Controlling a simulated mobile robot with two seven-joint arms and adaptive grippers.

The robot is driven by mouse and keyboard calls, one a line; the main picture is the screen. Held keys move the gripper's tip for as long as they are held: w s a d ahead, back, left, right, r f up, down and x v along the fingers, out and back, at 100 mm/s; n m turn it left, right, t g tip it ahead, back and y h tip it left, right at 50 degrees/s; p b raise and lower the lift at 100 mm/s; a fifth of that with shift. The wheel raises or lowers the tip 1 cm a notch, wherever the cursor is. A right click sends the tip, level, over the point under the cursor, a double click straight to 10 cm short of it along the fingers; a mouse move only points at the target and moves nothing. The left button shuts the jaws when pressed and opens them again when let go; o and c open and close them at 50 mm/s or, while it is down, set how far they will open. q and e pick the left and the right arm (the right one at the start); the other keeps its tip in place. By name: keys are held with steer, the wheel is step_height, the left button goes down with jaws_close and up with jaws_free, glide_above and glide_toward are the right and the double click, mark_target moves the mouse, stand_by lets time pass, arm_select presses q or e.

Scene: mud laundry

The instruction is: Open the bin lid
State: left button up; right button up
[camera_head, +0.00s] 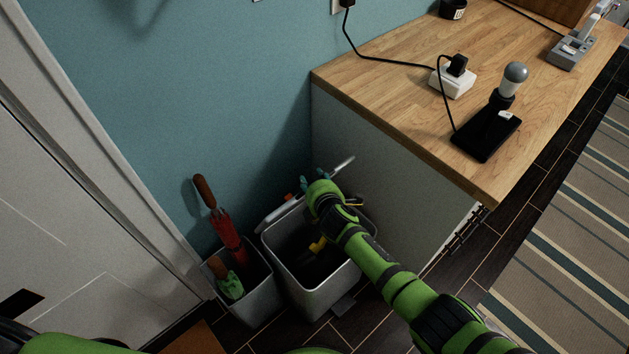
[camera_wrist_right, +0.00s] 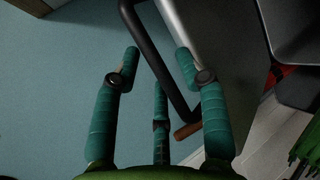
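The grey bin (camera_head: 310,290) stands on the floor beside the counter, its top uncovered and dark items inside. Its lid (camera_head: 275,215) stands raised at the bin's back edge, seen nearly edge-on. My right gripper (camera_head: 316,178) is over the bin's back side at the lid, hiding its middle part. In the right wrist view, the gripper (camera_wrist_right: 157,54) has its teal fingers spread. A grey panel (camera_wrist_right: 200,40), probably the lid, and a dark bar (camera_wrist_right: 150,50) with an orange end lie by the fingers. I cannot tell whether they touch. My left gripper is out of view.
A smaller grey bin (camera_head: 255,300) with a red tool (camera_head: 226,236) and a green-handled tool (camera_head: 229,286) stands to the left. The wooden counter (camera_head: 400,110) rises close on the right. A blue wall (camera_head: 180,100) is behind, a white door (camera_head: 80,200) at left.

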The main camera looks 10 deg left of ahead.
steer(key=shift+s+d, duration=0.1)
steer(key=v, duration=1.2)
stand_by(0.4)
steer(key=s+d+f+m+g+h, duration=0.1)
steer(key=s+d+f+m+g, duration=0.15)
steer(key=d+f+m, duration=0.4)
steer(key=s+d+f+m+g+h, duration=0.1)
steer(key=s+d+f, duration=0.25)
steer(key=f, duration=0.65)
steer(key=s+d+f+m+g+h, duration=0.1)
steer(key=s+d+f+m, duration=0.25)
steer(key=f, duration=0.45)
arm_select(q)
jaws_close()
arm_select(e)
steer(key=s+d+f+m+g, duration=0.1)
steer(key=s+d+f+m, duration=0.2)
steer(key=s, duration=0.7)
steer(key=s+d+f+m+g+h, duration=0.1)
steer(key=s+d+f+m, duration=0.3)
steer(key=s, duration=0.7)
steer(key=s+d+f+m+g, duration=0.3)
steer(key=s+f, duration=0.4)
steer(key=s, duration=0.3)
steer(key=shift+s+d+m+h, duration=0.2)
steer(key=shift+d+m+h, duration=0.1)
steer(key=shift+d+m, duration=0.5)
